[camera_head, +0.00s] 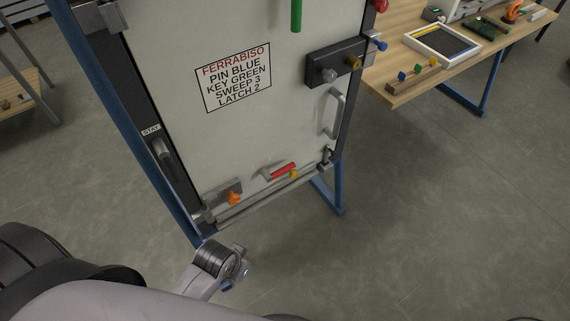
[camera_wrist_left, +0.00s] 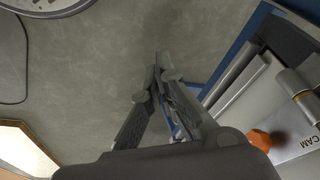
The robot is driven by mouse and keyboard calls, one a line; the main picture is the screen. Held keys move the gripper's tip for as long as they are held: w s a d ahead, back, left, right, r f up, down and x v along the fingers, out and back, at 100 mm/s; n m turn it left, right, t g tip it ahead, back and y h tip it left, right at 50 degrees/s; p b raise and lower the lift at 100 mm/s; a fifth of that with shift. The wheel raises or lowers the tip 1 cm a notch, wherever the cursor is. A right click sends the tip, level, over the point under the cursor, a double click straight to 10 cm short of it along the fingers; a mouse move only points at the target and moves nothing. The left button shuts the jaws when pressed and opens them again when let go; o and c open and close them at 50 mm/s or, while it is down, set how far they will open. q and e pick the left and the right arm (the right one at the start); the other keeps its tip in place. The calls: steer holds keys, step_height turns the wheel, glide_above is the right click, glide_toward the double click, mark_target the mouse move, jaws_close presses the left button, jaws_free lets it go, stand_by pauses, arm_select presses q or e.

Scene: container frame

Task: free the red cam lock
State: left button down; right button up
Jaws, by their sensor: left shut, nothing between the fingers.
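A red handle (camera_head: 283,169) with a grey pivot sits low on the pale door panel (camera_head: 290,120), with a yellow piece beside its right end. A red knob (camera_head: 380,5) also shows at the door's top right edge. I cannot tell for sure which is the cam lock. An orange knob (camera_head: 234,198) sits at the lower left corner; in the left wrist view this orange knob (camera_wrist_left: 266,142) is near a plate lettered CAM. My left gripper (camera_wrist_left: 158,62) is shut and empty, below and in front of the door's lower left corner, apart from it. My right gripper is out of view.
The door carries a lettered sign (camera_head: 234,76), a green handle (camera_head: 296,14), a dark latch block (camera_head: 335,63) and a grey pull handle (camera_head: 334,113). Blue frame posts (camera_head: 120,95) flank it. A wooden table (camera_head: 400,92) stands at right. The floor in front is clear.

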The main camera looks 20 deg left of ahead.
arm_select(q)
steer(key=w+r+m+t, duration=0.1)
steer(key=w+r, duration=0.3)
steer(key=r, duration=0.7)
steer(key=w+r+m+t+h, duration=0.2)
steer(key=w+r, duration=0.2)
steer(key=w, duration=0.5)
steer(key=w+r+m+t+h, duration=0.2)
steer(key=w+r+m, duration=0.1)
steer(key=w, duration=0.7)
steer(key=shift+r+m, duration=0.3)
steer(key=shift+r, duration=0.05)
steer(key=shift+w+a, duration=0.1)
glide_toward(294, 164)
steer(key=w+d+r, duration=0.1)
steer(key=w+d, duration=0.1)
steer(key=shift+w+a+f+b, duration=0.15)
steer(key=shift+f+b, duration=0.05)
steer(key=shift+f, duration=0.9)
steer(key=shift+w+a+f+b, duration=0.1)
steer(key=shift+w+f+b, duration=0.1)
steer(key=shift+f, duration=0.85)
